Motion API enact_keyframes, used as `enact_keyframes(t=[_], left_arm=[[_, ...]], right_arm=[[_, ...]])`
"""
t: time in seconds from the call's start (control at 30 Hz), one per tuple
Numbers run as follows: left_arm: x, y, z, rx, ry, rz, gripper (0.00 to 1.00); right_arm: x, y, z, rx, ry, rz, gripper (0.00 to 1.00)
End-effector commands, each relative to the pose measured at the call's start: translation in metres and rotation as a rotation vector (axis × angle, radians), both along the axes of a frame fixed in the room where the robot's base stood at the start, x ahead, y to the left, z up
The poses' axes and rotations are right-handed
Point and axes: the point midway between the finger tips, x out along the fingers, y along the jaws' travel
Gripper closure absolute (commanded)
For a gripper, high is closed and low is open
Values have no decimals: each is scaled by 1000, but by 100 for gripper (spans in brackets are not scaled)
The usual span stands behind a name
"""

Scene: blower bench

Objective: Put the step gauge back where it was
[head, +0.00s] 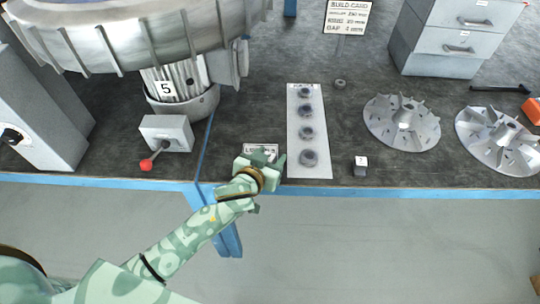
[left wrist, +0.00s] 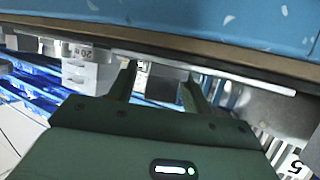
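My left gripper (head: 262,160) is at the front edge of the bench, in front of a small pale labelled plate (head: 260,148). Its two fingers stand apart in the left wrist view (left wrist: 162,85), and nothing is visibly clamped between them. A small grey block with a white marked top (head: 360,165) stands near the front edge, right of the white strip. I cannot tell for certain which piece is the step gauge. My right gripper is out of view.
A white strip with several round grey pieces (head: 293,165) lies right of my gripper. Two bladed wheels (head: 380,118) (head: 490,135) lie further right. A grey box with a red-knobbed lever (head: 165,128) is left. The big blower housing (head: 150,35) is behind.

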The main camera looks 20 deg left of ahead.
Motion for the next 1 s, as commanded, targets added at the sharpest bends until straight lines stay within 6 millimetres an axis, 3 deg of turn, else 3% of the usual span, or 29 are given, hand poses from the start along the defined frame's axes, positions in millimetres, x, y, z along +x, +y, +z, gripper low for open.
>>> enact_keyframes(t=[0.27, 0.7, 1.0], left_arm=[[-3, 0, 6, 0, -1, -1, 51], [-89, 10, 43, -2, -1, 1, 51], [-110, 12, 50, 0, -2, 1, 51]], right_arm=[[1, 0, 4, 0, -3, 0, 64], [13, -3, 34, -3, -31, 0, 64], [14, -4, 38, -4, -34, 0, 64]])
